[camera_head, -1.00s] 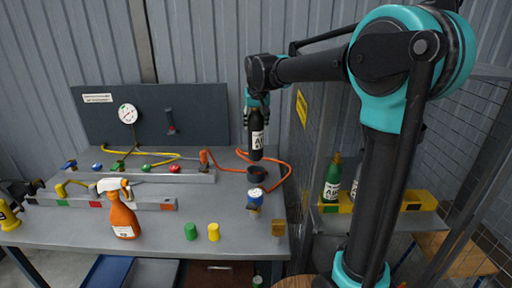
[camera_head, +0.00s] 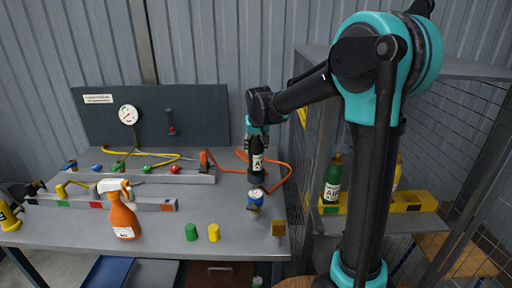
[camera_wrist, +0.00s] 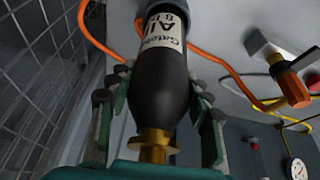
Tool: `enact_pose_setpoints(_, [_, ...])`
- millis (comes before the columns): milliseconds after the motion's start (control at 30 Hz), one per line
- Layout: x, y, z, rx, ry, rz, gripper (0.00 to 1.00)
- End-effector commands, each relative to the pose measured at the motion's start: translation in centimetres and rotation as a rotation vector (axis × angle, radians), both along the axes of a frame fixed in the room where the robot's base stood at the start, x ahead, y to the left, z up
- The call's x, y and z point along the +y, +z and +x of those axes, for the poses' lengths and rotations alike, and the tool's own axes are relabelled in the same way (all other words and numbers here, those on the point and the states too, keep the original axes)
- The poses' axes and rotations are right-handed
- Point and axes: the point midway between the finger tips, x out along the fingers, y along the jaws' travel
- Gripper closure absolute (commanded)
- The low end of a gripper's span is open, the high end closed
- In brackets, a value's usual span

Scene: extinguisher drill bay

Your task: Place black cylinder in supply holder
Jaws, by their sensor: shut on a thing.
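The black cylinder (camera_head: 257,161) is a dark bottle with a white label, held upright above the grey bench's right side. My gripper (camera_head: 257,136) is shut around its upper part. In the wrist view the cylinder (camera_wrist: 158,85) shows its brass neck toward me, with fingers on both sides.
An orange hose (camera_head: 283,166) loops around the holder area. A green bottle (camera_head: 333,180) stands on the right shelf.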

Motion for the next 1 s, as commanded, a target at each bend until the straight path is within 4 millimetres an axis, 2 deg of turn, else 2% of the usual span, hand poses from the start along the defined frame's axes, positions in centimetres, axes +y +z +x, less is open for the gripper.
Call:
enact_pose_setpoints(267, [0.0,-0.2,0.0,-0.001,0.0,0.0,1.0])
enact_pose_setpoints(300, [0.0,-0.3,0.0,0.0,0.0,0.0,0.45])
enact_pose_setpoints(433, [0.0,-0.2,0.0,0.0,0.0,0.0,0.3])
enact_pose_setpoints(767, [0.0,-0.1,0.0,0.0,0.0,0.0,0.3])
enact_pose_setpoints(867, [0.0,0.6,-0.3,0.0,0.0,0.0,0.3])
enact_pose_setpoints(1000, [-0.1,2.7,-1.2,0.0,0.0,0.0,0.3])
